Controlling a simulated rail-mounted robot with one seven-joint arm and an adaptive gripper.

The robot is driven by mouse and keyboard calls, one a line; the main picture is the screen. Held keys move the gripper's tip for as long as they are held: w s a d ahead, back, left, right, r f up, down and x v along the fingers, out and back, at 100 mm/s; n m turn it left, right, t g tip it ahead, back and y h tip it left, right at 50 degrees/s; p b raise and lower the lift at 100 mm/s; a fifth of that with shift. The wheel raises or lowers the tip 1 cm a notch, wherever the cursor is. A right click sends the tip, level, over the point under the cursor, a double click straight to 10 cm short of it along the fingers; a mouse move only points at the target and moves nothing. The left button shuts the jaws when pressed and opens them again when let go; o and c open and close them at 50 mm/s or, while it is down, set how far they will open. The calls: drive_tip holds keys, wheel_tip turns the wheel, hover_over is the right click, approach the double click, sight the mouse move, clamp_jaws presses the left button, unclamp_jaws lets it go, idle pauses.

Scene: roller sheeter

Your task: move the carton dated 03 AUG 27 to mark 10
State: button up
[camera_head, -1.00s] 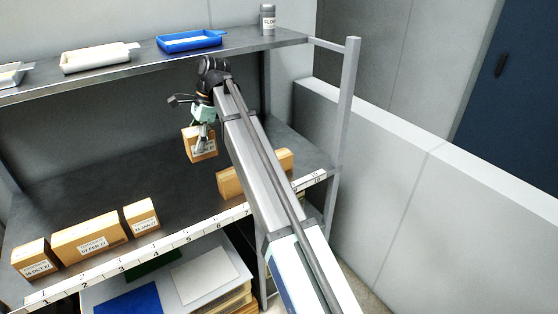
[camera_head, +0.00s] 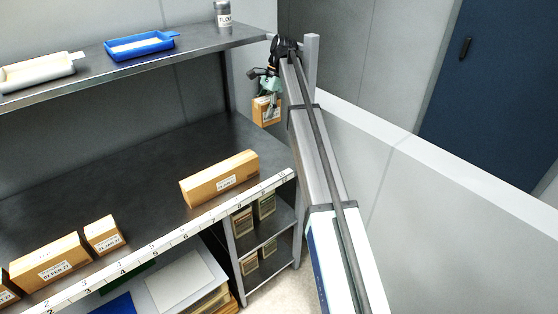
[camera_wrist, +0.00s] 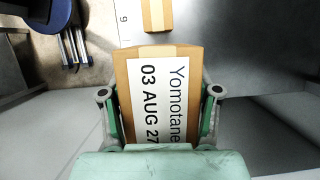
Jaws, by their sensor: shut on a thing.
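My gripper (camera_head: 268,94) is shut on a small brown carton (camera_head: 266,113) and holds it up near the right end of the shelf deck. In the wrist view the carton (camera_wrist: 157,85) fills the space between the green-padded fingers, and its white label reads "Yomotane 03 AUG 27". The white number strip (camera_head: 160,246) runs along the deck's front edge, with mark 10 at its right end (camera_head: 284,176). The wrist view shows a 9 on the strip (camera_wrist: 123,32). The carton appears raised, clear of the deck; the exact gap cannot be told.
A long carton (camera_head: 220,178) lies behind the strip, left of mark 10. Other cartons (camera_head: 52,262) (camera_head: 103,235) stand further left. A metal post (camera_head: 311,75) rises at the right end, beside my arm. The upper shelf (camera_head: 130,77) holds trays and a jar. Bare deck lies behind the long carton.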

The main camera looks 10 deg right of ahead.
drive_tip(key=shift+d+f, duration=0.1)
drive_tip(key=shift+f, duration=0.15)
drive_tip(key=shift+n, duration=0.3)
drive_tip(key=f+p, duration=0.2)
drive_tip(key=f, duration=0.7)
drive_tip(key=f+p, duration=0.2)
drive_tip(key=f, duration=0.8)
drive_tip(key=shift+s+a+f, duration=0.1)
drive_tip(key=shift+a+f, duration=0.1)
drive_tip(key=shift+f, duration=0.05)
drive_tip(key=shift+f, duration=0.15)
drive_tip(key=o, duration=1.3)
drive_tip(key=shift+c, duration=0.2)
drive_tip(key=shift+b+v, duration=0.8)
drive_tip(key=shift+v, duration=1.4)
drive_tip(key=shift+a, duration=0.1)
